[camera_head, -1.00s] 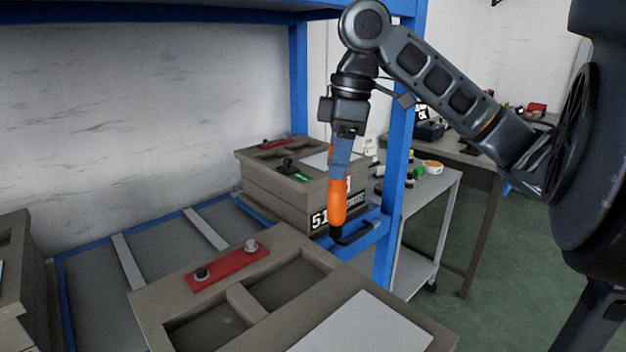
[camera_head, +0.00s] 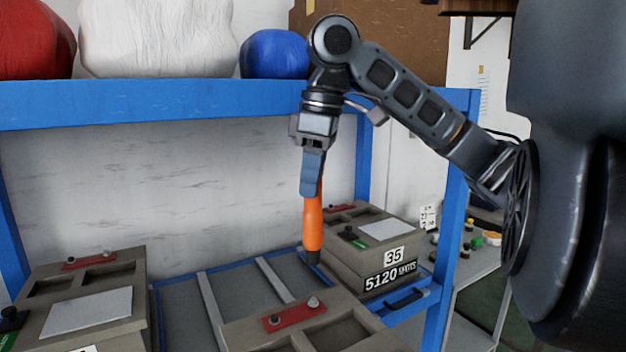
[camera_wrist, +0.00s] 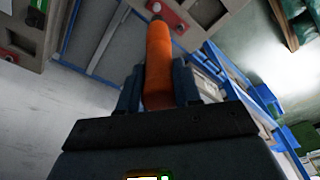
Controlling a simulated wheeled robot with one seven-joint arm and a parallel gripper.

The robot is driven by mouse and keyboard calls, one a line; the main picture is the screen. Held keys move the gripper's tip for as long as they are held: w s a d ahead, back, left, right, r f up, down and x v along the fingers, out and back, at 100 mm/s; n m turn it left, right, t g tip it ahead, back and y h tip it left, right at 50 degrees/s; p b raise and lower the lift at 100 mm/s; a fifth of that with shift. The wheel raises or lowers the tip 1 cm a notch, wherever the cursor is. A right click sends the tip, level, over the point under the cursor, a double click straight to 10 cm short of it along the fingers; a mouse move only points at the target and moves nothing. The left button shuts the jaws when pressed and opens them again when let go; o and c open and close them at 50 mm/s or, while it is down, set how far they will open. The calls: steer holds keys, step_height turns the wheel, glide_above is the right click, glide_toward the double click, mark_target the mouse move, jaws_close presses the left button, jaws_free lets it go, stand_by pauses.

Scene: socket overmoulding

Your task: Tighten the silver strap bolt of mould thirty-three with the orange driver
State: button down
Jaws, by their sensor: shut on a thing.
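My gripper (camera_head: 311,188) is shut on the upper part of the orange driver (camera_head: 313,224), which hangs nearly upright, its dark tip pointing down. In the wrist view the driver (camera_wrist: 158,65) extends away between the fingers. The front mould (camera_head: 245,335) has a red strap (camera_head: 291,316) with a dark bolt (camera_head: 274,320) at its left and a silver bolt (camera_head: 313,302) at its right. The driver's tip appears above and behind the silver bolt in the head view; contact does not show. This mould's number is out of view, so I cannot tell whether it is thirty-three.
A mould (camera_head: 350,258) labelled 35 stands behind to the right, another mould (camera_head: 130,325) at the left. A blue shelf (camera_head: 150,105) carries red, white and blue bags. Blue rack posts (camera_head: 447,250) stand at the right. The slatted rack deck between the moulds is bare.

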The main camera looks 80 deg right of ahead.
mark_target(313, 217)
stand_by(0.3)
steer(key=shift+f+b, duration=1.95)
steer(key=shift+f, duration=1.65)
steer(key=shift+p, duration=0.65)
